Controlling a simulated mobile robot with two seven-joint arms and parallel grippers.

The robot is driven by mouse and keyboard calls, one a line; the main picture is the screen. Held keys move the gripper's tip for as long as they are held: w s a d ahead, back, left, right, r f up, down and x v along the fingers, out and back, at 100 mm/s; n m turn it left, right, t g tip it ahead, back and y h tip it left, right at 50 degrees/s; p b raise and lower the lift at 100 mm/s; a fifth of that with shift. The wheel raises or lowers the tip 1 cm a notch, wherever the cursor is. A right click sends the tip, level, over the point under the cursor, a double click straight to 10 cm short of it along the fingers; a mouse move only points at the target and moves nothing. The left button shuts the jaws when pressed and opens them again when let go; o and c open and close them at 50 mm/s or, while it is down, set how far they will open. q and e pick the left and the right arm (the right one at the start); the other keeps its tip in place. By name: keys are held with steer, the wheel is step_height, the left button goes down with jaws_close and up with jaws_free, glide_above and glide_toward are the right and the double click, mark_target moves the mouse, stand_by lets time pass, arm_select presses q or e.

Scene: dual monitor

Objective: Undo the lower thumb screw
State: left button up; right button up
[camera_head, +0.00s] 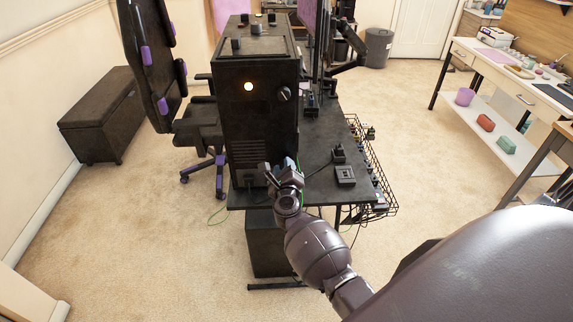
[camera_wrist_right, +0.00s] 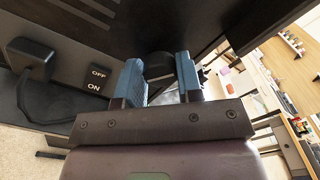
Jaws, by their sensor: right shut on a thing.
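The black computer tower (camera_head: 258,125) stands on the black desk with its rear panel facing me. A round knob, looking like the upper thumb screw (camera_head: 285,94), sits at the panel's right edge. My right gripper (camera_head: 284,172) is at the panel's lower right. In the right wrist view, its blue fingers (camera_wrist_right: 160,78) are closed around a dark round knob, which looks like the lower thumb screw (camera_wrist_right: 157,62). The fingers hide its sides, and the arm hides it in the head view. My left gripper is not in view.
An OFF/ON switch (camera_wrist_right: 97,78) and a black plug with a cable (camera_wrist_right: 30,58) are beside the gripper. Small black boxes (camera_head: 344,176) lie on the desk to the right. A wire basket (camera_head: 378,185) hangs on the desk's right side. An office chair (camera_head: 200,125) stands left.

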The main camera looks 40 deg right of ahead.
arm_select(q)
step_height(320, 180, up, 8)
steer(key=p, duration=0.6)
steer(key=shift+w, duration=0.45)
arm_select(e)
steer(key=n, duration=1.2)
steer(key=shift+f+n, duration=0.1)
steer(key=shift+n, duration=0.3)
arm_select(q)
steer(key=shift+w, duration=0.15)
arm_select(e)
steer(key=o, duration=0.9)
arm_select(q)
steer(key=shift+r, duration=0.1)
